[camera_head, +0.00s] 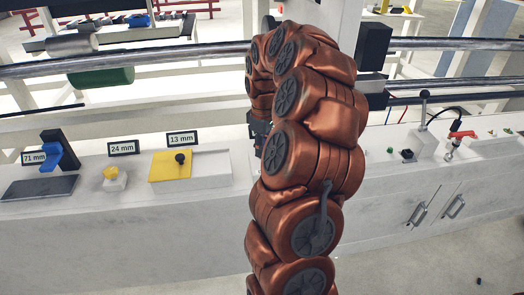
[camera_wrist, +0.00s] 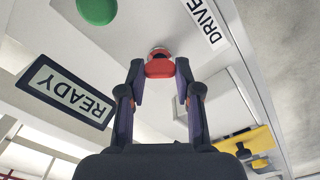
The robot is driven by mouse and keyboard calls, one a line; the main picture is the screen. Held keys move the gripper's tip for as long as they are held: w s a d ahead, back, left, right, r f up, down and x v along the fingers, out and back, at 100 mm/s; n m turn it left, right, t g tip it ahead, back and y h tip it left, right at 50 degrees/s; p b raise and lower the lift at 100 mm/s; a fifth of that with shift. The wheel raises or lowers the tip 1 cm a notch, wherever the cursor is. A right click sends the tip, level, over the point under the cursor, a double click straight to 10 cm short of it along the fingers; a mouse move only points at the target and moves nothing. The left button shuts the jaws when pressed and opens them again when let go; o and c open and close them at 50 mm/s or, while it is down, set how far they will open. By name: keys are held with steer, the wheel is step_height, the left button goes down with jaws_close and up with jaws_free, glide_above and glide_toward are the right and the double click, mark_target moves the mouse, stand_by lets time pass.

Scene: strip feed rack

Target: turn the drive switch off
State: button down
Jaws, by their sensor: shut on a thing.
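The drive switch, a small red-capped piece (camera_wrist: 160,68), stands beside the DRIVE label (camera_wrist: 206,22) in the wrist view. My gripper (camera_wrist: 160,72) has its two dark fingers on either side of the red cap and is shut on it. I cannot tell the switch's on or off position from this view. In the head view my copper-coloured arm hides the switch and the gripper tips.
A READY label (camera_wrist: 66,91) and a green button (camera_wrist: 97,10) are close by. A red-handled lever (camera_head: 462,135) is right.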

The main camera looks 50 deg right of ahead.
steer(key=m+b, duration=0.2)
steer(key=m, duration=0.3)
steer(key=shift+d+m, duration=0.1)
steer(key=shift+m, duration=0.2)
steer(key=shift+m+b, duration=0.65)
steer(key=shift+m, duration=1.65)
steer(key=c, duration=0.8)
jaws_free()
steer(key=shift+r, duration=0.1)
step_height(320, 180, up, 12)
